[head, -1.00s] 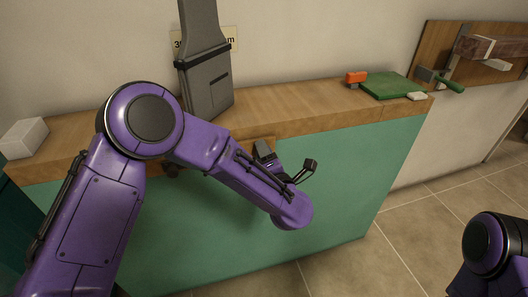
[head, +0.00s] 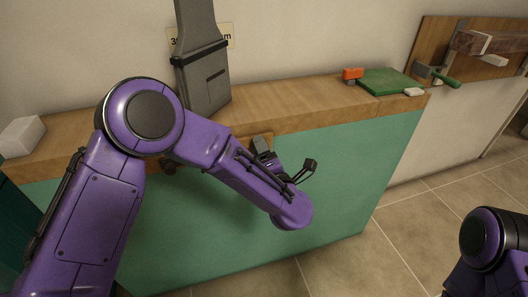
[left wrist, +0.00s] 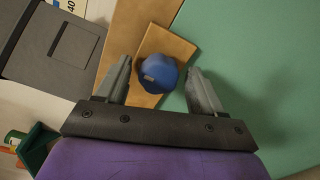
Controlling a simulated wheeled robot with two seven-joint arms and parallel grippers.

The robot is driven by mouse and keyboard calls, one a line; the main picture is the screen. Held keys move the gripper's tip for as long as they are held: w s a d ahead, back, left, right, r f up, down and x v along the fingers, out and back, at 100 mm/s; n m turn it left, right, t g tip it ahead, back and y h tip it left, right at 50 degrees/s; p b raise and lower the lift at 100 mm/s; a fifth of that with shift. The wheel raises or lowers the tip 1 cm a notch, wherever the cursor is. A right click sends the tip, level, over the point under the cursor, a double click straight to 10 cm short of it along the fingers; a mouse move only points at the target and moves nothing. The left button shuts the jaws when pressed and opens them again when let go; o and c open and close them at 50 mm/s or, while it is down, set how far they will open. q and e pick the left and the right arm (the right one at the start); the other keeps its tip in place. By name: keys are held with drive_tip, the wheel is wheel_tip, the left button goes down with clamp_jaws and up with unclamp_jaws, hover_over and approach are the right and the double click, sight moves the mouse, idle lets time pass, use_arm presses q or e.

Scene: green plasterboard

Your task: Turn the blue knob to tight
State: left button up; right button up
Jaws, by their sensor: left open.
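The blue knob (left wrist: 159,73) shows in the left wrist view, mounted on a small wooden block (left wrist: 170,45) on the front of the bench. A small pale mark is on its face. My left gripper (left wrist: 163,80) is open, with one finger on each side of the knob. I cannot tell whether either finger touches it. In the head view the knob is hidden behind my left arm, and only part of the left gripper (head: 262,150) shows. My right gripper is not in view; only part of the right arm shows at the lower right.
The wooden bench top (head: 285,98) carries a grey upright device (head: 203,75), a white block (head: 22,137), an orange item (head: 352,74) and a green board (head: 388,82). The green plasterboard front (head: 345,165) lies below. A wall panel with a clamp (head: 440,76) is at right.

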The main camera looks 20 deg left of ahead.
use_arm(q)
drive_tip(key=v, duration=1)
drive_tip(key=shift+b, duration=0.35)
drive_tip(key=shift+d, duration=0.15)
wheel_tip(320, 180, down, 8)
drive_tip(key=m+h+p, duration=0.1)
drive_tip(key=m+h, duration=0.6)
drive_tip(key=m, duration=0.6)
drive_tip(key=s+a+f+m+g+h+p, duration=0.1)
drive_tip(key=s+a+f+m+g, duration=0.15)
drive_tip(key=f, duration=0.25)
drive_tip(key=s+a+f+m+g+p, duration=0.2)
drive_tip(key=s+a+f+m, duration=0.15)
drive_tip(key=f, duration=0.25)
drive_tip(key=s+a+f+m+g+p, duration=0.1)
drive_tip(key=s+a+f+g, duration=0.2)
drive_tip(key=s+a, duration=0.4)
drive_tip(key=s+a+f+m+g+y+p, duration=0.1)
drive_tip(key=s+a+f+g, duration=0.3)
drive_tip(key=s, duration=1.1)
drive_tip(key=a+p, duration=0.1)
drive_tip(key=a, duration=0.1)
drive_tip(key=shift+a, duration=0.35)
